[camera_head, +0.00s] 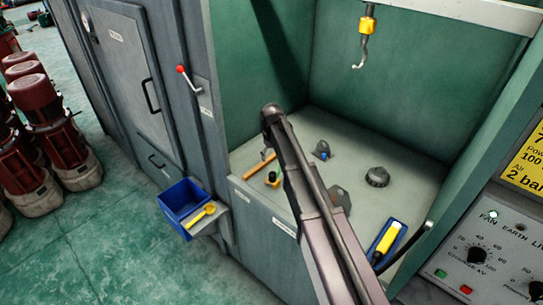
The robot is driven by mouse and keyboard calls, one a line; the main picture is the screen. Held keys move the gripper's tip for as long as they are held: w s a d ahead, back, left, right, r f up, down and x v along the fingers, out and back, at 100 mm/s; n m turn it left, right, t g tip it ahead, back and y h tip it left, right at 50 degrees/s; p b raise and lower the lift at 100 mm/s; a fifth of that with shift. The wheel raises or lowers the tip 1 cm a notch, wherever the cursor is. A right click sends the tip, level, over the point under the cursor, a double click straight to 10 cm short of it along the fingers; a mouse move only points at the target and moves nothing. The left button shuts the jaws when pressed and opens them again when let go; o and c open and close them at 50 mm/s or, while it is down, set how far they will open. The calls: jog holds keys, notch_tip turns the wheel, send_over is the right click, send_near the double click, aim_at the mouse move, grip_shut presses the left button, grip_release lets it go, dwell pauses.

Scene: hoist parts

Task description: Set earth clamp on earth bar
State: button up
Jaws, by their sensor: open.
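My arm reaches up from the bottom edge across the booth, with its upper joint over the bench (243,196). I cannot make out my gripper; the arm may hide it. No part is plainly recognisable as the earth clamp or the earth bar. A small grey piece with a blue spot (322,150) lies on the bench, right of the arm. A dark grey, flat piece (340,198) shows just right of the arm, partly covered by it. A dark round knob-like part (377,177) stands farther right.
A hammer with an orange handle (259,166) and a small yellow-black part (272,179) lie left of the arm. A blue tray holds a yellow tool (388,239). A blue bin (183,197) and control panel (490,255) flank the booth.

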aim_at(273, 174)
jog(key=shift+f+b, duration=5.05)
jog(key=shift+f, duration=0.3)
grip_shut()
jog(key=shift+r, duration=0.15)
jog(key=shift+r+p, duration=2.4)
jog(key=shift+p, duration=0.1)
